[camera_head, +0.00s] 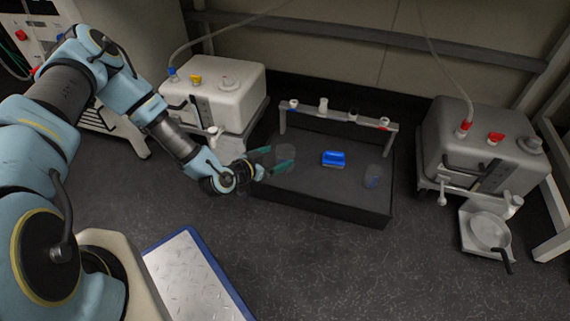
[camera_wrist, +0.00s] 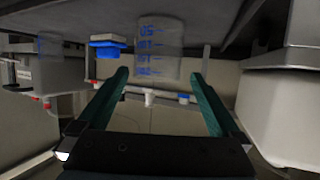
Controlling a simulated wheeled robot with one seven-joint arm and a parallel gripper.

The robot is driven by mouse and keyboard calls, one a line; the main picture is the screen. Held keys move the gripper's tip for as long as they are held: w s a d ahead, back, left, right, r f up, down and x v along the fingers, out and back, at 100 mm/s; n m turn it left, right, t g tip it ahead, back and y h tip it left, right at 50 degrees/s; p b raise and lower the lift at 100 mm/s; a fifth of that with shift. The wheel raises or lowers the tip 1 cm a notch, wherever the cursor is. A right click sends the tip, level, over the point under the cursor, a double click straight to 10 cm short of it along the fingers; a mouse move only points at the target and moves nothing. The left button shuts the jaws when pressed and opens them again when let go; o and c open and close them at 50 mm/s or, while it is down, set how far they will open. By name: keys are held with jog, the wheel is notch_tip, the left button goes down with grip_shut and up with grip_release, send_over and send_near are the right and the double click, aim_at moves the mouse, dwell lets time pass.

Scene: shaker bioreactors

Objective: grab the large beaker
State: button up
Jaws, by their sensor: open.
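A clear beaker (camera_head: 286,152) stands at the left side of the black tray (camera_head: 318,203), just beyond my fingertips. In the wrist view this beaker (camera_wrist: 157,50) appears upside down with blue volume marks, ahead of and between the two green fingers. A second clear beaker (camera_head: 374,177) with a blue mark stands at the tray's right; it also shows at the left of the wrist view (camera_wrist: 50,47). I cannot tell for certain which beaker is larger. My gripper (camera_head: 274,158) is open and empty, reaching over the tray's left edge.
A blue block (camera_head: 333,158) lies mid-tray between the beakers. A rack (camera_head: 340,113) with several small caps spans the tray's back. White machines stand at left (camera_head: 225,85) and right (camera_head: 470,145). A pan (camera_head: 489,231) sits at far right.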

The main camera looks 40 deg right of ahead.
aim_at(291, 152)
jog(key=x, duration=0.2)
jog(key=shift+d+f+b, duration=0.25)
jog(key=shift+d+b, duration=0.05)
jog(key=shift+b, duration=0.05)
jog(key=b+x, duration=0.1)
jog(key=x, duration=0.1)
jog(key=b+x, duration=0.2)
jog(key=shift+s+d+f, duration=0.1)
jog(key=shift+d+f, duration=0.05)
jog(key=shift+f, duration=0.25)
jog(key=shift+d, duration=0.3)
